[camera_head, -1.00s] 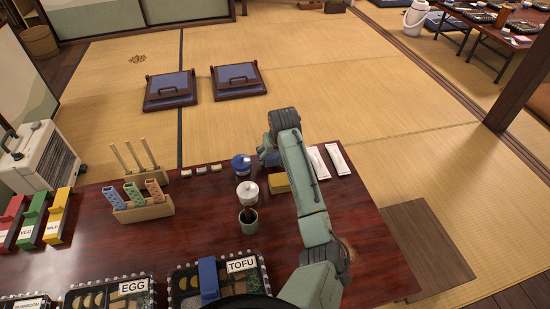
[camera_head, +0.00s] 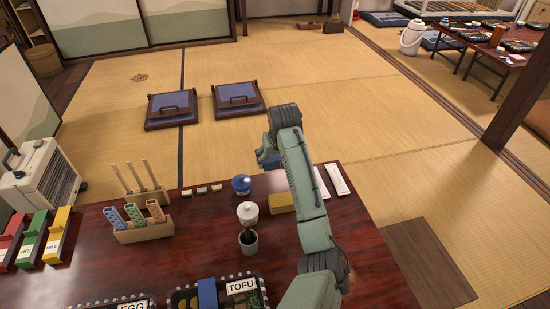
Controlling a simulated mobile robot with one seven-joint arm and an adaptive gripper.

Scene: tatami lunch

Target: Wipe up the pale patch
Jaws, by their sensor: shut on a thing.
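My gripper (camera_head: 267,160) hangs from the far end of my arm, beyond the back edge of the dark table in the picture. It is partly hidden by my wrist. It is shut on a small bluish thing, which is too small and covered to make out well. A yellow block (camera_head: 281,203) lies on the table below it, apart from the gripper.
The dark table (camera_head: 375,262) holds a blue round jar (camera_head: 241,184), a white pot (camera_head: 247,210), a green cup (camera_head: 248,242), a wooden rack (camera_head: 145,232) and white packets (camera_head: 337,180). Two floor seats (camera_head: 236,99) and brown bits (camera_head: 140,77) are on the open tatami beyond.

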